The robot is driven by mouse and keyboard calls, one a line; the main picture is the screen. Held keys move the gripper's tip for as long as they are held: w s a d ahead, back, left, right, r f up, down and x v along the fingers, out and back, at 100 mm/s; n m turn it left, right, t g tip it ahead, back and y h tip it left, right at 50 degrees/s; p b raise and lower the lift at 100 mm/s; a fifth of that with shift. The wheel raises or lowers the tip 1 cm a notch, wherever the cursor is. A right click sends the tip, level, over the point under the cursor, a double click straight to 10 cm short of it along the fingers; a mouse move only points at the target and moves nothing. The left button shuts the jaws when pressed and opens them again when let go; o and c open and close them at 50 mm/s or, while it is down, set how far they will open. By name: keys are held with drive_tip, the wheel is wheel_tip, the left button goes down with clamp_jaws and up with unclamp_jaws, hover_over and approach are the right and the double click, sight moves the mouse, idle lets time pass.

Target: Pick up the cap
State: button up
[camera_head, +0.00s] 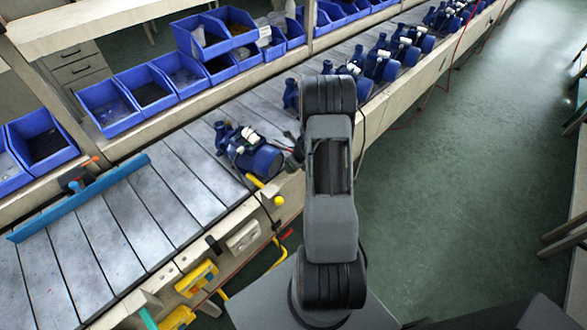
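I cannot clearly make out a cap in the head view; it may be too small or hidden behind my arm. The nearest blue pump (254,154) lies on the grey slatted line, with a white part on its top. My arm reaches up over the line's front edge, and the dark end of my gripper (293,148) shows at the arm's left side, just right of this pump. The fingers are small and partly hidden by my arm, so I cannot tell whether they are open or hold anything.
Several more blue pumps (382,62) stand along the line toward the back right. Blue bins (110,105) line the far side. A blue bar (80,200) lies across the slats at left. Yellow boxes (196,278) hang on the front edge.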

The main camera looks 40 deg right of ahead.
drive_tip(key=shift+w+f, duration=0.1)
drive_tip(key=shift+f, duration=0.15)
drive_tip(key=shift+c, duration=0.2)
drive_tip(key=c, duration=0.5)
drive_tip(key=shift+r, duration=0.1)
